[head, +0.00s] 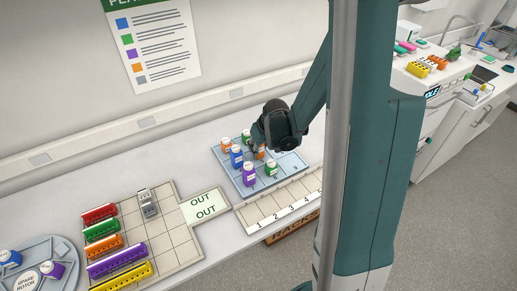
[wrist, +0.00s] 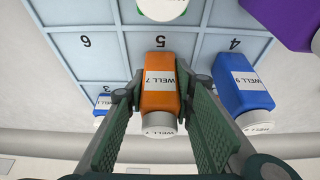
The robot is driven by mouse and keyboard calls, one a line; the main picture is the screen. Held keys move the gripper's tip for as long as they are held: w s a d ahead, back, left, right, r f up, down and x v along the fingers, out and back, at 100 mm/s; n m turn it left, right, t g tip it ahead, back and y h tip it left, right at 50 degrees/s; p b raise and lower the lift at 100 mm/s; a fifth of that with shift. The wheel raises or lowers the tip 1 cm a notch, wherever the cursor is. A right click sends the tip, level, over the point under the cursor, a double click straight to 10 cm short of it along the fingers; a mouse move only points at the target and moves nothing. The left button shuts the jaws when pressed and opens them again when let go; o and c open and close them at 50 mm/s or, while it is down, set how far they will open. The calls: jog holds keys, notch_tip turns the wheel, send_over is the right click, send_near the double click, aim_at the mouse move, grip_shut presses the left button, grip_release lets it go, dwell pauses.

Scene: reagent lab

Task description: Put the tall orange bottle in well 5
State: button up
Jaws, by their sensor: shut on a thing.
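An orange bottle (wrist: 158,85) with a white cap and a label reading WELL 7 is between the fingers of my gripper (wrist: 160,105) in the wrist view. The fingers are shut on its sides. Its base end lies near the printed 5 (wrist: 160,42) of the blue well tray (wrist: 105,65). I cannot tell whether the base touches the tray. In the head view my gripper (head: 259,143) is over the tray's right part, with the orange bottle (head: 260,153) partly hidden under it. Another orange bottle (head: 227,147) stands at the tray's back left.
A blue bottle (wrist: 238,85) labelled WELL 9 stands by the 4, close to the right finger. Another blue bottle (wrist: 103,103) is at the left. A purple bottle (head: 249,175) and a green bottle (head: 271,167) stand on the tray. A numbered rack (head: 262,212) lies in front.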

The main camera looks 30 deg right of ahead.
jog(key=shift+f, duration=0.2)
jog(key=o, duration=0.9)
jog(key=shift+r, duration=0.25)
jog(key=v, duration=1.2)
jog(key=shift+p, duration=0.4)
dwell(0.3)
